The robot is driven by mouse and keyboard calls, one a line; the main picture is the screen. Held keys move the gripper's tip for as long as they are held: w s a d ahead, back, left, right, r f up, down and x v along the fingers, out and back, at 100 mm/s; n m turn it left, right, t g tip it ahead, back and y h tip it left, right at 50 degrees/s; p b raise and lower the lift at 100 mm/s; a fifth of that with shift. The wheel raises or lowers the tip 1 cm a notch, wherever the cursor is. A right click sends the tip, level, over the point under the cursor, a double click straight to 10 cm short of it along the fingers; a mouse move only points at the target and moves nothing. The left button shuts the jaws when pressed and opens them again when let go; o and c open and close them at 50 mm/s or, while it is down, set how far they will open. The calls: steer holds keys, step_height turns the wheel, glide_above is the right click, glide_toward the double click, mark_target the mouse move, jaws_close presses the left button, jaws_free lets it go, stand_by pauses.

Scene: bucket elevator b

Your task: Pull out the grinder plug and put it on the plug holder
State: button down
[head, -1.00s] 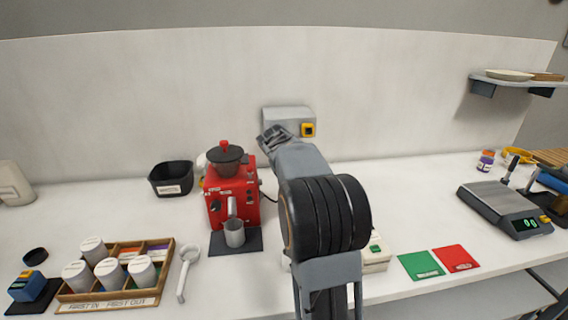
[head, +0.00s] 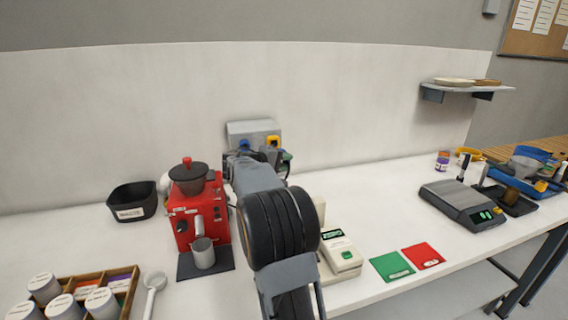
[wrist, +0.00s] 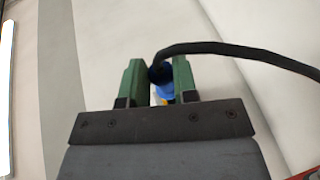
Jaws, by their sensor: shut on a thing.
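My gripper (wrist: 159,84) is shut on the blue grinder plug (wrist: 163,78), which shows between its green fingers in the wrist view. A black cable runs from the plug to the right. In the head view my gripper (head: 278,155) is in front of the grey wall box (head: 253,128). That box has a blue fitting (head: 243,145) and a yellow fitting (head: 273,141) at its lower edge. The red grinder (head: 184,212) stands on the counter left of my arm. The plug is mostly hidden in the head view. I cannot identify the plug holder.
A black bin (head: 133,202) stands left of the grinder, and a metal cup (head: 203,254) stands in front. A beige device (head: 341,250) is right of my arm, beside green (head: 391,267) and red (head: 423,256) cards. A scale (head: 461,204) stands further right.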

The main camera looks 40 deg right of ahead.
steer(key=shift+f+b, duration=0.1)
steer(key=shift+b, duration=0.2)
steer(key=w+p, duration=0.1)
steer(key=w+d+p, duration=0.1)
steer(key=w, duration=0.1)
steer(key=w+d+p, duration=0.1)
steer(key=w, duration=0.1)
steer(key=shift+w+d+p, duration=0.1)
steer(key=shift+d+p, duration=0.1)
steer(key=shift+p, duration=0.2)
steer(key=shift+b, duration=0.7)
stand_by(1.8)
steer(key=shift+w+d+r, duration=0.1)
steer(key=shift+w+r, duration=0.05)
steer(key=shift+r, duration=0.05)
steer(key=shift+w+d+p, duration=0.15)
steer(key=shift+w+p, duration=0.15)
steer(key=shift+p, duration=0.15)
steer(key=shift+w+d+p, duration=0.25)
steer(key=shift+w+p, duration=0.35)
steer(key=shift+w+d+p, duration=0.25)
steer(key=shift+w+p, duration=0.3)
steer(key=shift+p, duration=0.05)
